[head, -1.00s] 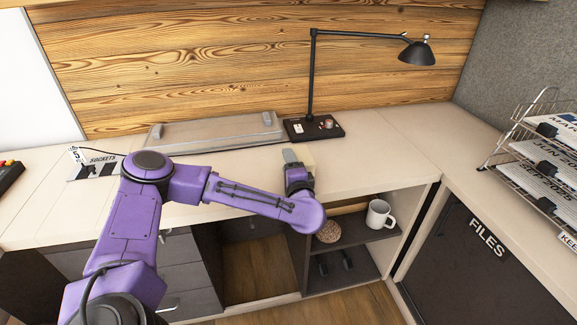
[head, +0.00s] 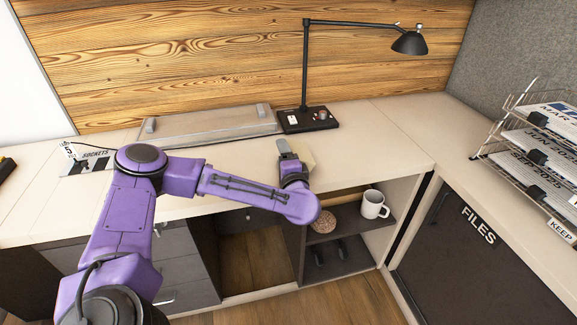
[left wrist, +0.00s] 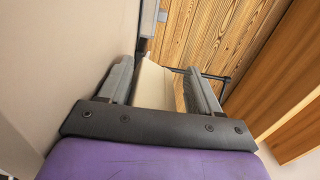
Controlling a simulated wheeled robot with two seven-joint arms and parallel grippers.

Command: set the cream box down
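The cream box (head: 306,158) shows at the fingers of my left gripper (head: 292,152), above or on the desktop near its front edge. In the left wrist view the box (left wrist: 153,84) lies between the two fingers of the gripper (left wrist: 163,82) and fills nearly all the space between them, so the gripper appears shut on it. The fingers and hand hide part of the box in the head view. I cannot tell whether its underside touches the desk (head: 365,150). My right gripper is not in view.
A black lamp (head: 306,70) and a long grey tray (head: 208,127) stand at the back. A sockets panel (head: 92,162) is at left. A wire paper rack (head: 530,150) stands at right. Below, an open shelf holds a white mug (head: 372,205). The desktop right of the gripper is clear.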

